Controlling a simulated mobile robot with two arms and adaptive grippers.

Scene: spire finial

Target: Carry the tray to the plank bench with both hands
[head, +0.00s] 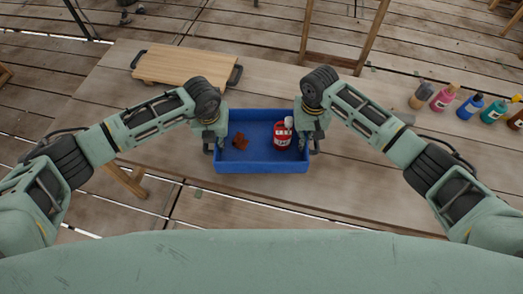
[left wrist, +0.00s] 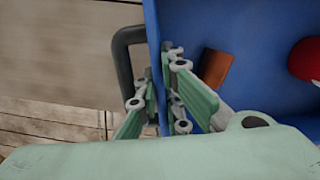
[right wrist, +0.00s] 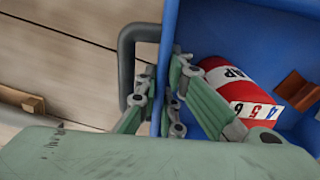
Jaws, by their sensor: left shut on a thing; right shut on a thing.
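The blue tray (head: 262,167) is in front of me in the head view, over a plank-topped bench (head: 345,180). I cannot tell whether it rests on the top or hangs just above it. My left gripper (head: 214,143) is shut on the tray's left side wall, one finger inside and one outside, as the left wrist view (left wrist: 158,80) shows. My right gripper (head: 306,141) is shut on the right side wall in the same way. Inside the tray are a red and white can-like container (head: 282,137) at the right and a small brown piece (head: 240,141) at the left.
A wooden board with dark handles (head: 178,65) lies at the back left of the bench. Several coloured bottles (head: 469,108) stand at its right. A wooden frame (head: 345,40) stands behind the bench. Plank flooring surrounds it.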

